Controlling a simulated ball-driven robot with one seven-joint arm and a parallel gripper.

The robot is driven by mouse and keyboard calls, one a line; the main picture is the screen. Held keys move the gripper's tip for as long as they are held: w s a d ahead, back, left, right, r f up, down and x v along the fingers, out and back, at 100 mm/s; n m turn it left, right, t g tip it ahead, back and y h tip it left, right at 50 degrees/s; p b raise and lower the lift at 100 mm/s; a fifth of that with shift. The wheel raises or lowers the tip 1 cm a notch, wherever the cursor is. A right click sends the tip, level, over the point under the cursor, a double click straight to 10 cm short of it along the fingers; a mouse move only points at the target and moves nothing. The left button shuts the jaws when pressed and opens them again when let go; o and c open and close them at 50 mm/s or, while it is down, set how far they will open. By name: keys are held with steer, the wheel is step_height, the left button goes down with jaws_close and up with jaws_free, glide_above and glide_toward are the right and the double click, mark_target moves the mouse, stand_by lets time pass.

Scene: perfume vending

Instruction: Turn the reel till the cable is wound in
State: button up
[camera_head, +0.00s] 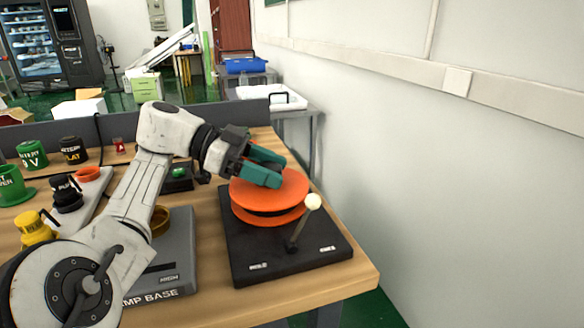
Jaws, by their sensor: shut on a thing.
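An orange reel (290,190) stands on a black base plate (258,262) at the right end of the table. A dark band shows between its upper and lower flanges; I cannot tell how much cable is on it. My gripper (268,172), with green fingers, reaches in from the left over the reel's upper flange. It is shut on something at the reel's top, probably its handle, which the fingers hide. A thin lever with a cream ball knob (313,202) leans up from the plate in front of the reel.
A grey lamp base (176,275) lies left of the plate, partly behind my arm. A white wall (420,180) rises to the right. A dark panel (225,118) borders the table's back.

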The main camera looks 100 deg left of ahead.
steer(key=shift+s+f, duration=0.1)
steer(key=shift+f, duration=0.1)
stand_by(0.3)
steer(key=o, duration=1.2)
steer(key=shift+o, duration=1.1)
steer(key=shift+r, duration=0.15)
